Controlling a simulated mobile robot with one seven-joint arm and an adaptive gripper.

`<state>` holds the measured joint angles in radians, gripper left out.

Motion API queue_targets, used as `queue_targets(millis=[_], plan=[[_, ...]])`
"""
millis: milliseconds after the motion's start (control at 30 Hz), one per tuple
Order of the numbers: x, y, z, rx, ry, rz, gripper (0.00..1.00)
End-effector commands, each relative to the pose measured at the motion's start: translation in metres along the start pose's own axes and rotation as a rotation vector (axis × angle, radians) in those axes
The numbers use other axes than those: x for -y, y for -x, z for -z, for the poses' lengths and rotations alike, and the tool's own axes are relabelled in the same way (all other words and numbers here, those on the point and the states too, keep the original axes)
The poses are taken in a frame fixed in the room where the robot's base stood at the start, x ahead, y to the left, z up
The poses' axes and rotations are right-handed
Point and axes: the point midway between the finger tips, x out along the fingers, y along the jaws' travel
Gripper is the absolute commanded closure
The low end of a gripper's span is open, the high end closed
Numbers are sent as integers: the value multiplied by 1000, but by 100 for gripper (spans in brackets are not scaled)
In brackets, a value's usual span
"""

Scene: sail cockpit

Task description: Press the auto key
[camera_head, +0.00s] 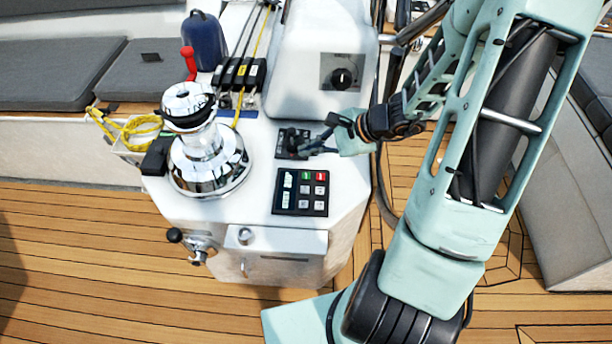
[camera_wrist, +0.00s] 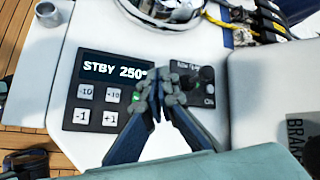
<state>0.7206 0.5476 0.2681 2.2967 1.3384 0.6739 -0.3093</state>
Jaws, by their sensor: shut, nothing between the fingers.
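The autopilot panel (camera_head: 300,207) is a black keypad on the white console. In the wrist view its display (camera_wrist: 112,70) reads STBY 250, with grey keys marked -10, +10, -1 and +1 below. The auto key looks to be the green key (camera_head: 306,175); its label is not readable. In the wrist view the green key (camera_wrist: 137,97) shows just left of my fingertips. The red key (camera_head: 321,176) sits beside it and is hidden in the wrist view. My gripper (camera_head: 312,146) is shut and empty, above the console just behind the panel. I cannot tell any contact.
A small black switch panel (camera_head: 288,141) lies behind the keypad, partly covered by my fingers. A chrome winch (camera_head: 207,165) stands to the left. A white housing with a round black knob (camera_head: 342,78) rises at the back.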

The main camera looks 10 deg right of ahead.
Motion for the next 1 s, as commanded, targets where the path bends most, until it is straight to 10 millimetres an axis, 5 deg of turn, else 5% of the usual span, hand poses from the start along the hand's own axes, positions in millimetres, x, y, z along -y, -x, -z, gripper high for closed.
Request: queue_targets(millis=[500,1000], plan=[[-36,-49,36,-1,1,0,100],[-39,-53,39,0,1,0,100]])
